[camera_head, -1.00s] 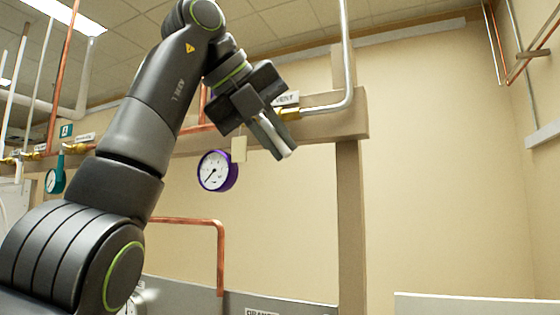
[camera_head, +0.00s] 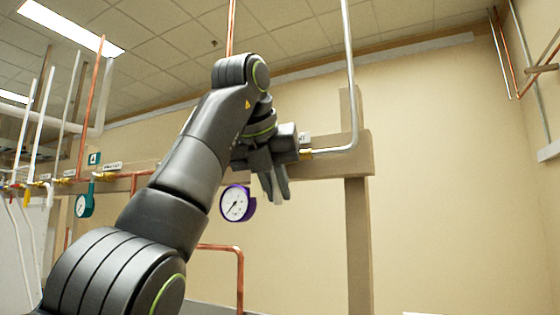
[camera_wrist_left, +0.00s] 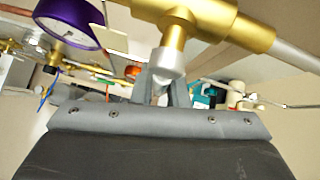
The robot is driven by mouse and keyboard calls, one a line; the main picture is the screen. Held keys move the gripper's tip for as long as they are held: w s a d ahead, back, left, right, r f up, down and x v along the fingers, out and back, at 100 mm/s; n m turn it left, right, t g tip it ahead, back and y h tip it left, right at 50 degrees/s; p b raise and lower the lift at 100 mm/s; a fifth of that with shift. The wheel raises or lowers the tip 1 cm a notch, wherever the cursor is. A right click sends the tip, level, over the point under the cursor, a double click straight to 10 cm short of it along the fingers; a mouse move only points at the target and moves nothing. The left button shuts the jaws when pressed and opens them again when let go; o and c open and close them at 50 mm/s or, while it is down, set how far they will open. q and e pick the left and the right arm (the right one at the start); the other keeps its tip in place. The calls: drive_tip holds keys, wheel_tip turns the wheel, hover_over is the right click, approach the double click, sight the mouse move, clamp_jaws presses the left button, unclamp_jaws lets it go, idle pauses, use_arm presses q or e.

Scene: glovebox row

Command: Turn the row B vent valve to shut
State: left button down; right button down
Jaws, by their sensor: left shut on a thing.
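The vent valve's brass body (camera_wrist_left: 177,38) shows at the top of the left wrist view, joined to a pipe tee, with a pale metal stem below it. In the head view its brass fitting (camera_head: 306,153) shows beside a partly covered label ending in "NT" (camera_head: 304,138). My left gripper (camera_head: 275,188) is at this valve, fingers pointing down. In the left wrist view my left gripper (camera_wrist_left: 165,88) is shut on the valve's handle, which its fingers mostly hide. The handle's exact angle cannot be told. My right gripper is not in view.
A purple-rimmed gauge (camera_head: 237,203) hangs just left of my gripper. A silver pipe (camera_head: 351,90) rises to the right. The wall to the right of the post (camera_head: 358,235) is clear.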

use_arm(q)
drive_tip(key=shift+r, duration=0.1)
drive_tip(key=shift+a, duration=0.15)
drive_tip(key=shift+w+a+m+y, duration=0.15)
drive_tip(key=shift+m+y, duration=0.25)
drive_tip(key=shift+y, duration=0.1)
drive_tip(key=c, duration=1.4)
unclamp_jaws()
drive_tip(key=shift+c, duration=0.2)
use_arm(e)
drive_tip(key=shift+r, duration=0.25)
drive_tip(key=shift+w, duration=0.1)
